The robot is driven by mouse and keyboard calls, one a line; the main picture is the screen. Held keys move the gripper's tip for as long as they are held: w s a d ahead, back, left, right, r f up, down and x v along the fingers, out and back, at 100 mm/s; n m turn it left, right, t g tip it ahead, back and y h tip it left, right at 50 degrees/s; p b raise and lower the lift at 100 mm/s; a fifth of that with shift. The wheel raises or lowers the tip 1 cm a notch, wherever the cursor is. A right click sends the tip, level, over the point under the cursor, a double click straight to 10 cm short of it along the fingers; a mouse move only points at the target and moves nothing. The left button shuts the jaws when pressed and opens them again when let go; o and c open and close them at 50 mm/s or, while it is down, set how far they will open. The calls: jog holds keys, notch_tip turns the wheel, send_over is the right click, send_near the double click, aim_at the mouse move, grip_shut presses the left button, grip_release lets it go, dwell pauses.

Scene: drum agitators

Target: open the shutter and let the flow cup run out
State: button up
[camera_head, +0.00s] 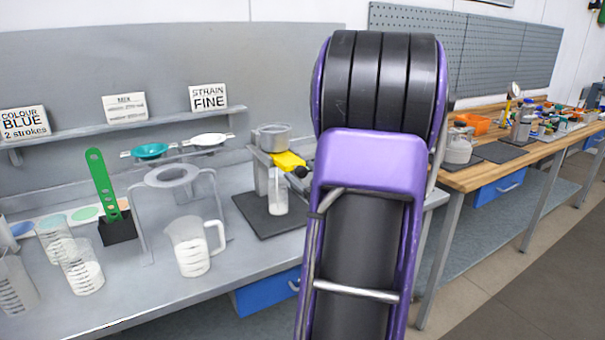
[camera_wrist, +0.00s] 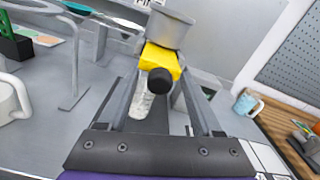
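The flow cup (camera_head: 272,137) is a grey metal cup on a stand over a dark mat, left of my arm. It also shows at the top of the wrist view (camera_wrist: 170,30). Under it is the yellow shutter (camera_head: 288,160) with a black knob (camera_wrist: 160,81). A clear receiving vessel (camera_head: 277,197) with some pale content stands below the cup. In the wrist view my gripper (camera_wrist: 163,84) is open, its fingers spread either side of the knob with gaps showing; depth is hard to judge. My arm hides the gripper in the head view.
A white-filled jug (camera_head: 193,246) and a ring stand (camera_head: 172,178) stand to the left, with a green perforated paddle (camera_head: 103,186) and beakers (camera_head: 80,267) further left. A light-blue mug (camera_wrist: 247,102) is at right in the wrist view.

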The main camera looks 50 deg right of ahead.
jog(key=v, duration=1.7)
jog(key=shift+s, duration=0.2)
jog(key=shift+a+r, duration=0.1)
jog(key=shift+r, duration=0.05)
